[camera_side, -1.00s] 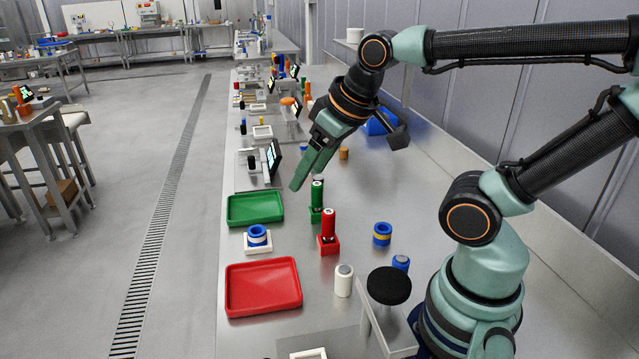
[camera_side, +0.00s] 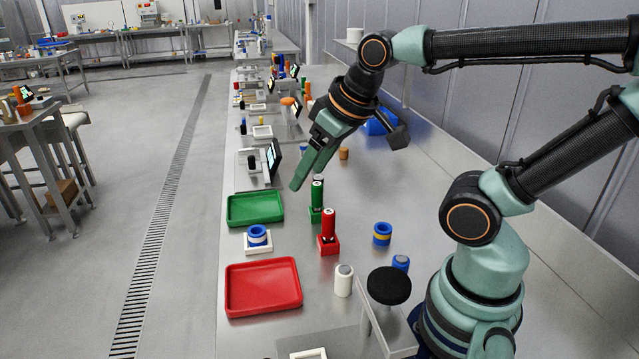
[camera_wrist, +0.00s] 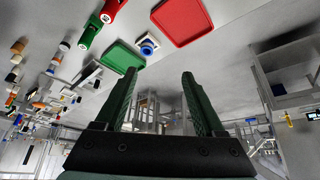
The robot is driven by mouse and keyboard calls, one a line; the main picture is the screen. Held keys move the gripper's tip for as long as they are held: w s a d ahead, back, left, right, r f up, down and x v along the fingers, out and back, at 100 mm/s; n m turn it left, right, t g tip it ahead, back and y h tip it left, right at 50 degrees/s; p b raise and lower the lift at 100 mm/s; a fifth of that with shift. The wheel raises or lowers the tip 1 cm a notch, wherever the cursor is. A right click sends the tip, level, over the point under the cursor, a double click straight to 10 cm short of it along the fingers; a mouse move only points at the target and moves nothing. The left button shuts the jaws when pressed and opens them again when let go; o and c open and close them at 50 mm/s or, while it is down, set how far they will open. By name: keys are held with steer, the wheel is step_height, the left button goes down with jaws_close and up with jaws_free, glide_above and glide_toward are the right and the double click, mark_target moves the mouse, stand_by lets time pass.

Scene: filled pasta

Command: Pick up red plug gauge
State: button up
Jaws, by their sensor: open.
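The red plug gauge (camera_side: 328,225) stands upright in a red square base (camera_side: 328,247) on the steel bench in the side view. It also shows at the top edge of the wrist view (camera_wrist: 111,9), partly cut off. My gripper (camera_side: 308,175) hangs in the air above and behind the green plug gauge (camera_side: 316,194), apart from the red one. In the wrist view my gripper (camera_wrist: 157,90) has its two green fingers spread with nothing between them.
A green tray (camera_side: 256,222) and a red tray (camera_side: 232,303) lie along the bench's left edge. A blue ring on a white base (camera_side: 257,246) sits between them. A blue-yellow ring (camera_side: 382,240) and a white cylinder (camera_side: 343,287) stand near the red gauge.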

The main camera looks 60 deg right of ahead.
steer(key=n+g, duration=0.5)
steer(key=n, duration=1)
glide_above(328, 225)
steer(key=f, duration=0.8)
steer(key=shift+d, duration=0.3)
steer(key=shift+d+f+n+g, duration=0.3)
steer(key=shift+d+f+n, duration=0.15)
steer(key=shift+n, duration=0.35)
step_height(328, 225, down, 6)
steer(key=shift+f, duration=0.25)
steer(key=shift+w+a+f, duration=0.1)
steer(key=shift+w+f, duration=0.05)
steer(key=shift+f, duration=1.25)
steer(key=shift+w+f, duration=0.15)
steer(key=shift+f, duration=1.25)
jaws_close()
